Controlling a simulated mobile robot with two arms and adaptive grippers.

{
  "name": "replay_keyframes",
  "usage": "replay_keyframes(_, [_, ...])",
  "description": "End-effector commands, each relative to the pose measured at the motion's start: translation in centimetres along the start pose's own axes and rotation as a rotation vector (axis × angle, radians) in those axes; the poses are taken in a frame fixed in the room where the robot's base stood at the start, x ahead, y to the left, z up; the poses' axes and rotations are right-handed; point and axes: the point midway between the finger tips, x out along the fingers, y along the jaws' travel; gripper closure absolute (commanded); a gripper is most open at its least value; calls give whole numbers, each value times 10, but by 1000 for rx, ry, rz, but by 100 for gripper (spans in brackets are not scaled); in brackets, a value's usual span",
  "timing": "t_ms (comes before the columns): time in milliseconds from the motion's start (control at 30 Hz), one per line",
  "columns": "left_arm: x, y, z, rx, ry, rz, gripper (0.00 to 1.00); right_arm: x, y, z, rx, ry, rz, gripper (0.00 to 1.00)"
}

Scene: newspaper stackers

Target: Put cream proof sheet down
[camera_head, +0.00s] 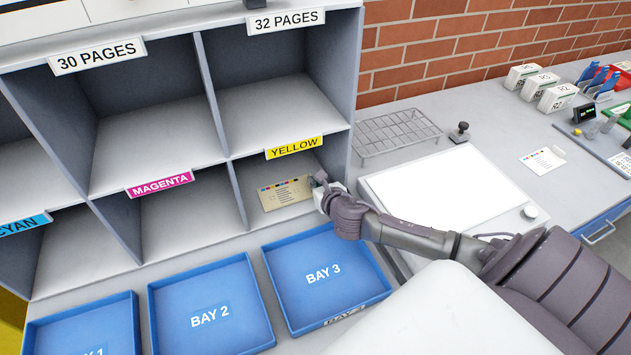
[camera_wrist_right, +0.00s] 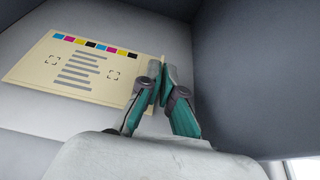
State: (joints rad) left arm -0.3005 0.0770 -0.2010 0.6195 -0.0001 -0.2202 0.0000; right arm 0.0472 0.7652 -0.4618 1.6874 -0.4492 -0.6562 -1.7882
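The cream proof sheet (camera_head: 286,194) is inside the lower compartment labelled YELLOW (camera_head: 294,147). It shows colour patches along one edge, grey text lines and corner marks, and looks close to the compartment floor. My right gripper (camera_head: 320,181) reaches in at the compartment's right side. In the right wrist view, its fingertips (camera_wrist_right: 164,88) are close together on the right edge of the sheet (camera_wrist_right: 82,70), with a strip of the sheet showing between them. Whether the whole sheet rests on the floor is hard to tell. My left gripper is not in view.
The compartment's grey right wall (camera_wrist_right: 255,75) is close beside my gripper. Blue trays, BAY 2 (camera_head: 210,317) and BAY 3 (camera_head: 323,273), stand empty in front. A light panel (camera_head: 445,190), wire rack (camera_head: 395,132) and another printed sheet (camera_head: 542,160) are to the right.

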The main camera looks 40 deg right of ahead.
Motion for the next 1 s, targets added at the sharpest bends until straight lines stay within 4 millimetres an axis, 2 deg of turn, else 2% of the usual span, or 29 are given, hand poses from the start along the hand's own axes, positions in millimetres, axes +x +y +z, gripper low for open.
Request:
replay_keyframes(200, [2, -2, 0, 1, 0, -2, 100, 1, 0, -3, 0, 0, -1, 100])
replay_keyframes(300, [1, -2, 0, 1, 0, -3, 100, 1, 0, -2, 0, 0, 0, 82])
replay_keyframes(400, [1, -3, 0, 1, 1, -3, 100, 1, 0, -2, 0, 0, -1, 69])
replay_keyframes(767, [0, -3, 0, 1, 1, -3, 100, -3, 0, 0, -2, 0, -1, 69])
replay_keyframes(867, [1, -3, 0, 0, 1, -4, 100, -15, -1, -1, -4, 1, 0, 69])
replay_keyframes(1000, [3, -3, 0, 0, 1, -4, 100, -43, 0, -2, -4, 1, 2, 69])
